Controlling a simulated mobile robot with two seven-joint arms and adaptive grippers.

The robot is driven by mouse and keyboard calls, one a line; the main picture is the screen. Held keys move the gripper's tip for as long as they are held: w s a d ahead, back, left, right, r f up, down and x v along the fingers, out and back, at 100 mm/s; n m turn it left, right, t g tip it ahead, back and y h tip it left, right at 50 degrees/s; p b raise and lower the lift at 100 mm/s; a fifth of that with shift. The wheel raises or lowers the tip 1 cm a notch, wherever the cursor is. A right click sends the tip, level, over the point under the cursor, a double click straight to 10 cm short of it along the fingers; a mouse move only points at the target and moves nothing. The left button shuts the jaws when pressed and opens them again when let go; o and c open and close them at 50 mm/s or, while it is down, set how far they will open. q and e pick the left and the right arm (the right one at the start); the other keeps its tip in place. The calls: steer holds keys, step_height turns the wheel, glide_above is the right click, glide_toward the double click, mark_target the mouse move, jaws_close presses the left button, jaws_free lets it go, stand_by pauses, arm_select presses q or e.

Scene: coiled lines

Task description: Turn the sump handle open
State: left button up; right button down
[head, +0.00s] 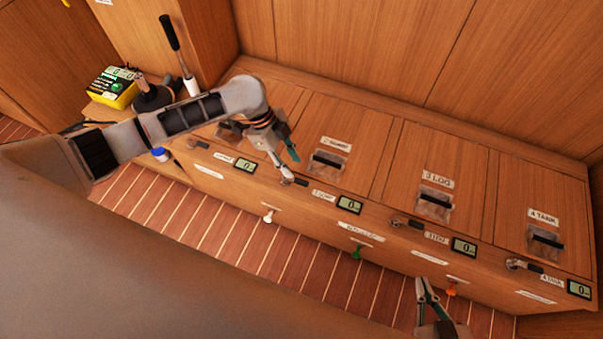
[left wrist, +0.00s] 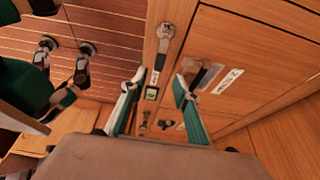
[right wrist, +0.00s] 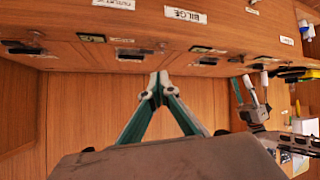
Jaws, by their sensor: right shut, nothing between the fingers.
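The sump handle (head: 293,181) is a small lever with a metal hub and a dark grip on the front ledge, beside the "2 SUMP" label (head: 323,195). Its grip points right, toward the label and a display (head: 349,204) reading 0. My left gripper (head: 287,164) is open just above the handle. In the left wrist view the handle (left wrist: 165,40) lies beyond and between the open fingers (left wrist: 160,78), with nothing visibly held. My right gripper (head: 427,286) is shut and empty at the lower edge of the head view; its tips (right wrist: 154,84) meet in the right wrist view.
Similar handles stand at the log (head: 407,222) and tank (head: 523,265) places, each with its own display. Clear boxes with dark slots sit on the lids. Coloured pulls, one green (head: 357,252), hang along the front. A yellow device (head: 112,87) and a pump lever (head: 170,34) are at the left.

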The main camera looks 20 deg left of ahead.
mark_target(302, 181)
arm_select(q)
steer(key=b+x, duration=0.1)
steer(key=x, duration=0.5)
steer(key=shift+s+b, duration=0.2)
steer(key=shift+b, duration=0.15)
steer(key=shift+w+d+f, duration=0.15)
steer(key=shift+d+f, duration=0.05)
steer(key=shift+f, duration=0.25)
jaws_close()
